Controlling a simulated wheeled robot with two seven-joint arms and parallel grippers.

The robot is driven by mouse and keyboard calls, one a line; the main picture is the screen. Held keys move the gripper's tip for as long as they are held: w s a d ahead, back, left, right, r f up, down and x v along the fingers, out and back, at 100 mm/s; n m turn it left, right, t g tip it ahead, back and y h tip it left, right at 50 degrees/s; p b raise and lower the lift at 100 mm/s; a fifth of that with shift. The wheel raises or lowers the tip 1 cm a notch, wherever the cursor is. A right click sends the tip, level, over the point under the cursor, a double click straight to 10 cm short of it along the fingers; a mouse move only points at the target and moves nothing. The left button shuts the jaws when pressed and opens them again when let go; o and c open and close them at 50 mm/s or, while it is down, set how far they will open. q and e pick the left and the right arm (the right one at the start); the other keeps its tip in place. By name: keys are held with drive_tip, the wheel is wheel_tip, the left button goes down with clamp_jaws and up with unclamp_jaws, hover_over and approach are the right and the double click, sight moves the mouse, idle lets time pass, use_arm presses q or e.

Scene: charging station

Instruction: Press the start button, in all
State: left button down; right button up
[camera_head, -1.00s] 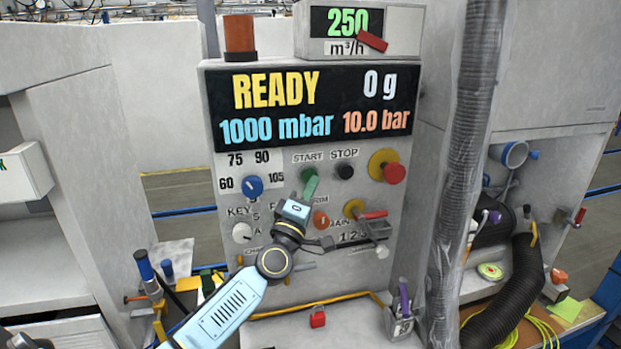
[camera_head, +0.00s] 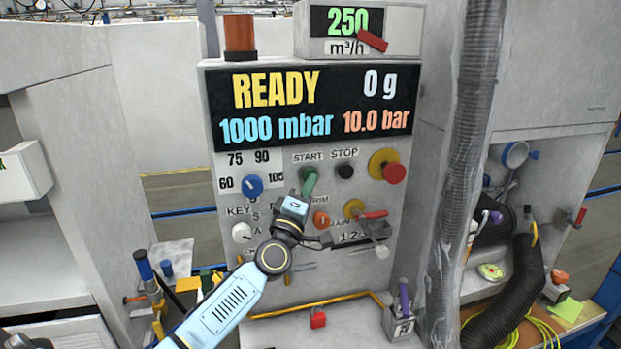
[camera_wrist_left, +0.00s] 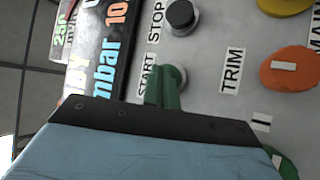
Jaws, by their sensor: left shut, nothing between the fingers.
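The start button (camera_head: 310,181) is green and sits under the START label on the grey control panel (camera_head: 399,206). The panel display (camera_head: 310,103) reads READY, 0 g, 1000 mbar and 10.0 bar. My right gripper is not in view.
The black stop button (camera_head: 345,171) is right of START, and a red mushroom button (camera_head: 394,173) on yellow is farther right. A blue knob (camera_head: 252,186), an orange knob (camera_head: 321,220) and a red-handled lever (camera_head: 375,215) are close around. A ribbed hose (camera_head: 461,150) stands right of the panel.

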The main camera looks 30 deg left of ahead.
use_arm(q)
drive_tip(key=shift+w+a, duration=0.15)
drive_tip(key=shift+a, duration=0.05)
idle(0.6)
drive_tip(key=shift+s+d+p, duration=0.5)
drive_tip(key=shift+s+d, duration=0.1)
drive_tip(key=shift+d, duration=0.05)
drive_tip(key=s+d+p, duration=0.2)
drive_tip(key=s+d, duration=0.1)
drive_tip(key=shift+s+d+p, duration=0.15)
drive_tip(key=shift+d+p, duration=0.15)
drive_tip(key=shift+d, duration=0.1)
idle(0.7)
